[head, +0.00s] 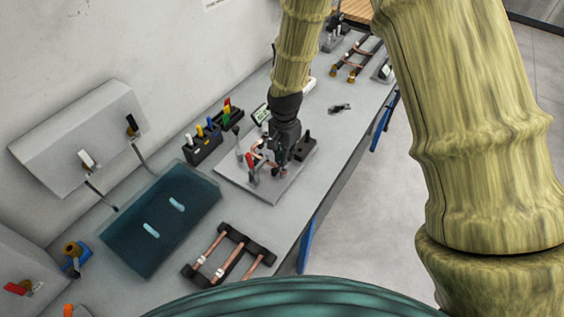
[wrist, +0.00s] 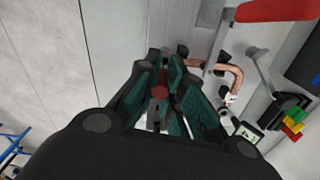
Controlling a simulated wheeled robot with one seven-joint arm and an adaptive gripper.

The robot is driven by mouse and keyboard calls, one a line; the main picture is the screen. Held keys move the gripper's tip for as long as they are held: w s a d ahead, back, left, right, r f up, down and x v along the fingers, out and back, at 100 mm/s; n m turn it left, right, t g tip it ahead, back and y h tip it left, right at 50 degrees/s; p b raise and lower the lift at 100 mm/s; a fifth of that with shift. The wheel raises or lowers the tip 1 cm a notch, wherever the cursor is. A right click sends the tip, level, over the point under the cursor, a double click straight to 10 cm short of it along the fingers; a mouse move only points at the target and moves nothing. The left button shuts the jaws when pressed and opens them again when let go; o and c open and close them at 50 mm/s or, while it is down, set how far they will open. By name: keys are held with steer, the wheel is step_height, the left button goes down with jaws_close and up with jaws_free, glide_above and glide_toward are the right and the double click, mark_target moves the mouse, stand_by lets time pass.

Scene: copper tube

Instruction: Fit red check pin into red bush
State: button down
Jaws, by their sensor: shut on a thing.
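My gripper (wrist: 165,95) is shut on a small pin with a round red end, the red check pin (wrist: 159,92), which shows between the fingers in the wrist view. In the head view my gripper (head: 281,158) is low over the fixture plate (head: 232,184) on the bench. The pin is hidden there by my gripper and arm. A bent copper tube (wrist: 232,72) is beside the fingers in the wrist view. I cannot make out the red bush, nor whether the pin touches it.
A red-handled clamp (head: 251,163) stands on the plate, near my gripper. A black rack (head: 203,148) with coloured pins is at the left. A blue mat (head: 130,240) and a copper tube rack (head: 229,256) lie in front. A loose dark part (head: 341,107) lies on the bench.

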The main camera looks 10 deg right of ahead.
steer(key=shift+s+f, duration=0.2)
steer(key=shift+s, duration=0.05)
steer(key=w+f+b, duration=0.1)
steer(key=f, duration=0.1)
steer(key=f+b, duration=0.1)
steer(key=f, duration=0.1)
steer(key=w+f+b, duration=0.1)
steer(key=f, duration=0.1)
steer(key=shift+w, duration=0.3)
steer(key=shift+s+r, duration=0.35)
steer(key=shift+s, duration=0.05)
steer(key=c, duration=2)
jaws_free()
steer(key=shift+s, duration=0.1)
steer(key=o, duration=0.4)
steer(key=shift+c, duration=0.2)
steer(key=shift+o, duration=0.5)
steer(key=shift+w+f, duration=0.15)
steer(key=shift+w, duration=0.1)
steer(key=shift+s, duration=0.15)
steer(key=shift+r+b, duration=0.5)
steer(key=shift+r, duration=0.5)
step_height(320, 180, up, 10)
steer(key=b, duration=0.4)
steer(key=shift+r, duration=0.15)
